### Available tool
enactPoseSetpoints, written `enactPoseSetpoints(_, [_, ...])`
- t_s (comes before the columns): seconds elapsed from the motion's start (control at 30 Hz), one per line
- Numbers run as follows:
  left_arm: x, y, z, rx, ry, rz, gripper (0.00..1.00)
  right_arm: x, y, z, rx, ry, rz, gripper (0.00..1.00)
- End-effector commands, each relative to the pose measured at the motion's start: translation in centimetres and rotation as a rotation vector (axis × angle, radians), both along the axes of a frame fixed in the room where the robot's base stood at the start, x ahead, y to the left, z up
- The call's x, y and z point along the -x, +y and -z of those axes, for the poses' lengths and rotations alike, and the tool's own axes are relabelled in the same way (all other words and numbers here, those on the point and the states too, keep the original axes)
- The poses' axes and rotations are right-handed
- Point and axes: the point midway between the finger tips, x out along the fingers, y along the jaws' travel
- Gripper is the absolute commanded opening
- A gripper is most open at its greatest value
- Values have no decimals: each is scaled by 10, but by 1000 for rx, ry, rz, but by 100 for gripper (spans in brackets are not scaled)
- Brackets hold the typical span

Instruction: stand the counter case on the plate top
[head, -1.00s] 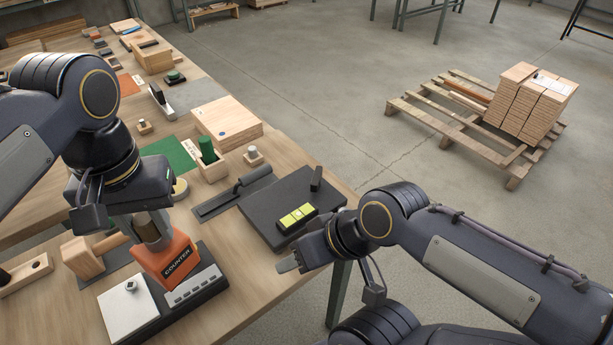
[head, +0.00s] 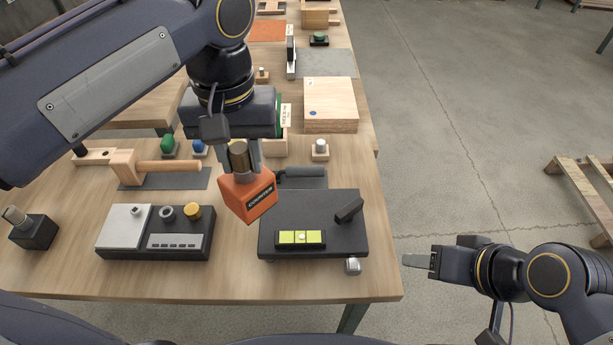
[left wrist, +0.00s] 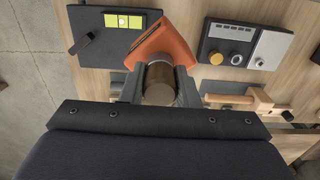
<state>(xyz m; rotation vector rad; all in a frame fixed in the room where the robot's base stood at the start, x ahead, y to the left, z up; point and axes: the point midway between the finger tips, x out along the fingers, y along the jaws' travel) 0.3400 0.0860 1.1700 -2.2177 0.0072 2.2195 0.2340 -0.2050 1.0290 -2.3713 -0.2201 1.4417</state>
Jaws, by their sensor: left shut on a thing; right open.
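The orange counter case (head: 248,196), with a dark COUNTER label, hangs tilted from my left gripper (head: 240,160). The gripper is shut on the round brass-coloured knob on the case, which also shows in the left wrist view (left wrist: 159,82). The case appears above the table at the left edge of the dark plate (head: 312,218); the exact gap below is hard to tell. The plate bears a yellow-green level (head: 300,239) near its front edge and a small dark block (head: 349,210) at its right. My right gripper (head: 418,261) is open and empty, right of the table edge.
A black box (head: 155,247) with a white pad and knobs stands left of the plate. A wooden mallet (head: 155,166) lies behind it. A trowel (head: 301,178) lies behind the plate. A small metal piece (head: 352,266) sits at the plate's front. The plate's middle is bare.

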Motion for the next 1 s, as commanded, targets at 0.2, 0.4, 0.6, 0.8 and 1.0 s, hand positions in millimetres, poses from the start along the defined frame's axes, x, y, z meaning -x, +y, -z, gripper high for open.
enactPoseSetpoints(0.2, [-37,-38,21,-3,0,0,0,0,0,-11,0,0,0,52])
enactPoseSetpoints(0.4, [-57,-59,56,-3,2,0,0,0,0,-12,0,0,0,52])
enactPoseSetpoints(0.6, [-66,-69,72,1,-1,0,0,0,0,-14,0,0,0,52])
enactPoseSetpoints(0.8, [-73,-76,92,-1,0,1,0,0,0,-14,0,0,0,52])
enactPoseSetpoints(1.0, [-73,-75,112,1,-2,1,0,0,0,-14,0,0,0,52])
